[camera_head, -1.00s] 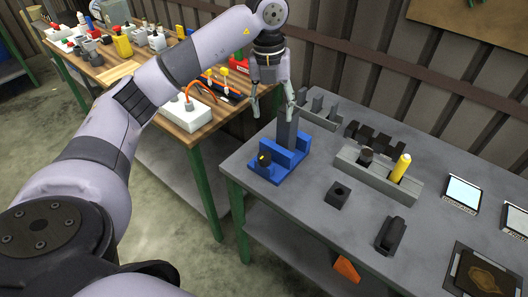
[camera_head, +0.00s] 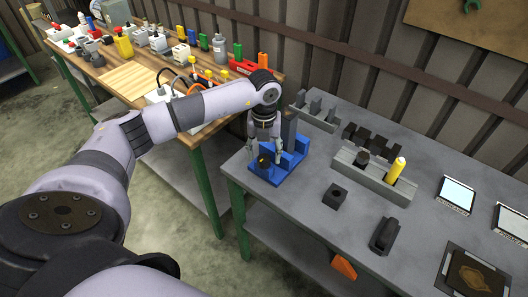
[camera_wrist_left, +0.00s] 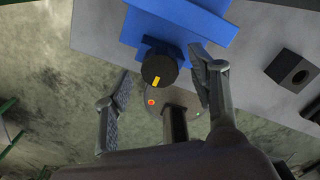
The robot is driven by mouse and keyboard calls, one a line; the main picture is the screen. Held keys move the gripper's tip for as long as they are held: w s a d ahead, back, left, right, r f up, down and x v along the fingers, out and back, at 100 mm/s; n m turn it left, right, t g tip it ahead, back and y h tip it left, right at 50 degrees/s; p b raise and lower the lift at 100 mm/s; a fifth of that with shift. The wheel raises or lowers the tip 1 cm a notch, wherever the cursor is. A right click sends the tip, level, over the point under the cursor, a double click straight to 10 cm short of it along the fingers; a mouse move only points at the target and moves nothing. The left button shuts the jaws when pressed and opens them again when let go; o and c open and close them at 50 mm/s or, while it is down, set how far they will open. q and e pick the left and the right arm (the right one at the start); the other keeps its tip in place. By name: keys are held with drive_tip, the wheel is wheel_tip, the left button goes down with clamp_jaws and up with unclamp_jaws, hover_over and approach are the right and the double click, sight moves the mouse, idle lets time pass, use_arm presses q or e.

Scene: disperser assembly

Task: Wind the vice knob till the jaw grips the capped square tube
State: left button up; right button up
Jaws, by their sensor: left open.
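The blue vice (camera_head: 292,168) stands at the left end of the grey table. Its black knob (camera_head: 262,163) faces the near left side. In the left wrist view the knob (camera_wrist_left: 158,66) shows a yellow mark. The grey square tube (camera_head: 290,126) stands upright in the vice, partly hidden behind my left gripper; I cannot make out its cap or any jaw gap. My left gripper (camera_head: 265,150) points down at the knob, open. In the left wrist view the knob appears between its two fingertips; contact cannot be told. My right gripper is not in view.
A grey block holder (camera_head: 374,176) with a yellow piece (camera_head: 397,166) stands right of the vice. A small dark block (camera_head: 335,197) and a black part (camera_head: 385,236) lie nearer. The wooden table (camera_head: 130,80) behind left is crowded. Grey tabletop between these is clear.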

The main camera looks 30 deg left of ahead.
use_arm(q)
drive_tip(key=shift+f, duration=0.75)
drive_tip(key=shift+c, duration=0.4)
drive_tip(key=c, duration=1.1)
